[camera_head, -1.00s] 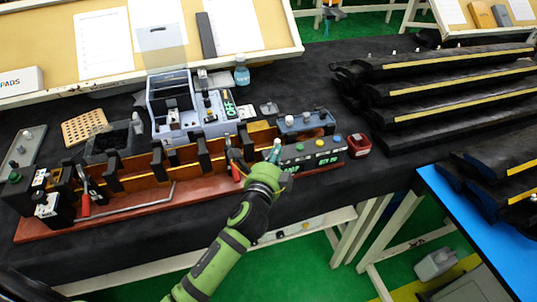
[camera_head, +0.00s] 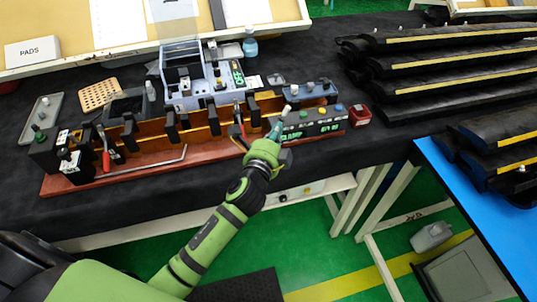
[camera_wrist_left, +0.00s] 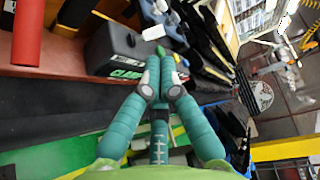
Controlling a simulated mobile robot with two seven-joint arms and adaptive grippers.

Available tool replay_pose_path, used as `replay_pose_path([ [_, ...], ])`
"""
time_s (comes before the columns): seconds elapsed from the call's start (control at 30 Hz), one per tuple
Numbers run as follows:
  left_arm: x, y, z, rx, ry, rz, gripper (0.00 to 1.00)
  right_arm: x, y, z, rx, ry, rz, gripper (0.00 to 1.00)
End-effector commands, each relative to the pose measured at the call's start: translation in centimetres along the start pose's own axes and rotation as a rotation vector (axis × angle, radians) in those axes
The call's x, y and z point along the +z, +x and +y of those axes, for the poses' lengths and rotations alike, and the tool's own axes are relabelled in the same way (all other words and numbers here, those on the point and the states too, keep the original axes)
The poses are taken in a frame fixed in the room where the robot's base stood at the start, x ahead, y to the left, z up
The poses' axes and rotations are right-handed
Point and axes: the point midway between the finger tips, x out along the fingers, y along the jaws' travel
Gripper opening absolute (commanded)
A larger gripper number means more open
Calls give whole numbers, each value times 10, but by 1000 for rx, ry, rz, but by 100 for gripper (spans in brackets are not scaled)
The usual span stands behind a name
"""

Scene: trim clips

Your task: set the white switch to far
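The white switch (camera_wrist_left: 153,33) is a short pale lever on the dark control box (camera_wrist_left: 125,50) in the left wrist view. It leans to the right in that picture. In the head view its pale tip (camera_head: 287,109) shows just past my left gripper (camera_head: 277,128), at the left end of the control box (camera_head: 315,124). The fingers of my left gripper (camera_wrist_left: 160,78) look closed together, with nothing between them. The fingertips are close to the switch, with a small gap in the wrist picture. Position labels on the switch cannot be read. My right gripper is out of view.
A long brown fixture with black clips (camera_head: 195,130) runs left from the box. A red-handled tool (camera_head: 106,160) stands at its left. A grey-blue unit (camera_head: 205,88) stands behind. A small red container (camera_head: 359,115) is to the right, with stacked black trims (camera_head: 450,68) beyond.

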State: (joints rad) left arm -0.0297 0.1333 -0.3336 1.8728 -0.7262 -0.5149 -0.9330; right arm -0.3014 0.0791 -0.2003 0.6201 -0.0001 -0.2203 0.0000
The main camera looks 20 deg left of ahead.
Motion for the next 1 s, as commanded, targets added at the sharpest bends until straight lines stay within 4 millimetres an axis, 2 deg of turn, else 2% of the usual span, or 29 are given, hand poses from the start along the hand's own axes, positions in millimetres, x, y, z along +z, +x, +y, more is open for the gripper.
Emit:
replay_pose_path([
  [0.1,-1,-26,1,1,0,2,0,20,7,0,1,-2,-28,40],
  [0.2,-2,-46,0,2,0,2,0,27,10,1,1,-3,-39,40],
  [0.27,-2,-56,-2,2,-1,2,0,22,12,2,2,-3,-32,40],
  [0.4,-2,-73,-5,2,0,1,0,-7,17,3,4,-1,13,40],
  [0.5,-2,-80,-7,1,0,1,0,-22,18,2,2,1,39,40],
  [0.57,-2,-82,-7,2,1,1,0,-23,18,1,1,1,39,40],
  [0.83,-1,-83,-8,2,1,0,0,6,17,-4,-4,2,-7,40],
  [1.0,-2,-82,-8,2,1,0,0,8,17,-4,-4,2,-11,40],
])
